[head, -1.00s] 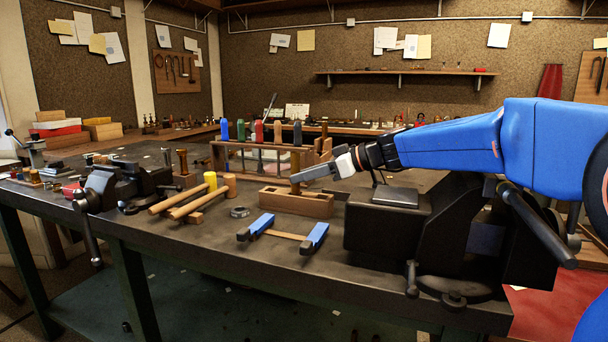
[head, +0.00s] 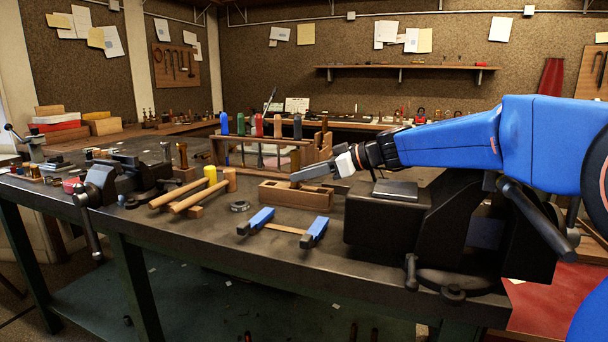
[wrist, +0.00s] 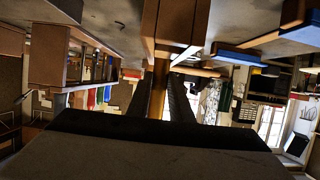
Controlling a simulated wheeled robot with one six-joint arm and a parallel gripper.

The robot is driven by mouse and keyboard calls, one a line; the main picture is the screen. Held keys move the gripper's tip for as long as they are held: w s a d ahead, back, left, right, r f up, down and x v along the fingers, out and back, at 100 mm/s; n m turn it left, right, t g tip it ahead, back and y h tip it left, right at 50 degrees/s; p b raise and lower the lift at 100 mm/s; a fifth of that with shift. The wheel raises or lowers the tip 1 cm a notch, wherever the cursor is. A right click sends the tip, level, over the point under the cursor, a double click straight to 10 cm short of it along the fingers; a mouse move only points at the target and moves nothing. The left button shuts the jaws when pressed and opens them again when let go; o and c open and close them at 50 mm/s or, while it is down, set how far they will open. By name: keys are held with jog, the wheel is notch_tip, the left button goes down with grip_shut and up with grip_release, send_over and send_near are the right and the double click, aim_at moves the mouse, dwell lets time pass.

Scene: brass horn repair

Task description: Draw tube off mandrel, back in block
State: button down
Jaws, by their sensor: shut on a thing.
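My gripper (head: 312,171) reaches in from the right, over the wooden block (head: 282,195) on the bench. Its dark fingers (wrist: 160,100) are shut on a slim brown tube (wrist: 160,82), which shows between them in the wrist view. The tube looks upright, with its lower end at the block. I cannot tell whether it is seated in a hole. The block also shows at the top of the wrist view (wrist: 176,22). I cannot make out the mandrel for sure.
Two mallets (head: 190,190), a metal ring (head: 239,206) and a blue-ended clamp (head: 285,229) lie near the block. A wooden rack with coloured handles (head: 222,160) stands behind it. A vice (head: 98,186) is at the left. A large black machine (head: 390,228) stands under my arm.

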jog(key=shift+f, duration=0.25)
jog(key=c, duration=1.5)
grip_release()
